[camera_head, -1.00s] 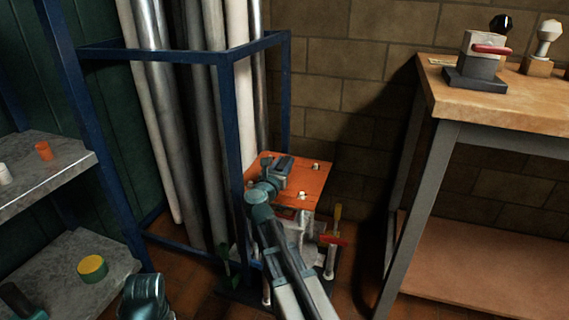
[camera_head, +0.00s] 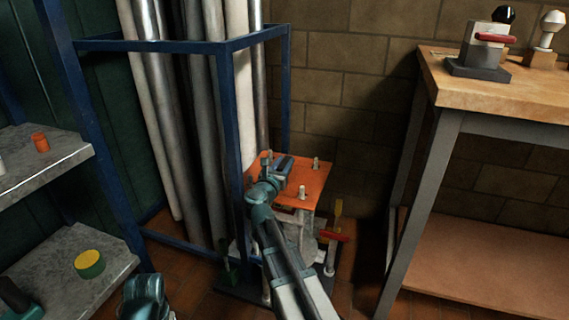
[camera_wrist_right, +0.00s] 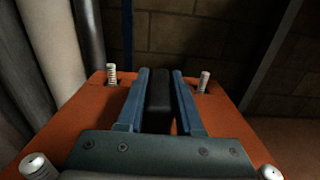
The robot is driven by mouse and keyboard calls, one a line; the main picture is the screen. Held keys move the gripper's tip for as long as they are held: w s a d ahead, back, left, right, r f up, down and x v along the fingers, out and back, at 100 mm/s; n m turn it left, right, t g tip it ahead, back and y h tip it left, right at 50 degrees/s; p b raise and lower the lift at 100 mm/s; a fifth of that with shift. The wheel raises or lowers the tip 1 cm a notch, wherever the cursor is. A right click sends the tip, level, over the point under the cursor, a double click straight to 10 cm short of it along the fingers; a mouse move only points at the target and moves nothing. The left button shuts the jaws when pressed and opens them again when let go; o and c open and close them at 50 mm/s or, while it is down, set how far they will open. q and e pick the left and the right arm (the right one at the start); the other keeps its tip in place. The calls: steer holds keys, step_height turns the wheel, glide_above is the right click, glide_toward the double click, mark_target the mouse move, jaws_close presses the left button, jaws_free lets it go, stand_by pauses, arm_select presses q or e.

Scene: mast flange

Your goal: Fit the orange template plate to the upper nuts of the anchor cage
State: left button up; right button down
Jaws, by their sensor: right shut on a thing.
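The orange template plate (camera_head: 318,176) lies roughly level on top of the anchor cage (camera_head: 331,262), beside the blue rack post. Threaded rod ends stick up through it near its corners; in the right wrist view, one shows at the far left (camera_wrist_right: 112,76) and one at the far right (camera_wrist_right: 204,82), with two more at the near edge. My right gripper (camera_head: 284,166) is shut on the plate's dark handle (camera_wrist_right: 159,95), which sits between its fingers. The upper nuts under the plate are hidden, so I cannot tell whether it touches them. Part of my left arm shows at the bottom left, without its fingers.
A blue rack (camera_head: 230,130) with tall pipes stands close left of the plate. A workbench (camera_head: 500,85) is on the right, with a clamp-like block on top. Grey shelves (camera_head: 55,165) at the left hold small items. A red-handled tool (camera_head: 331,236) is by the cage.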

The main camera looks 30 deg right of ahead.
steer(key=shift+f, duration=0.15)
steer(key=shift+c, duration=2.4)
jaws_free()
steer(key=v, duration=1.4)
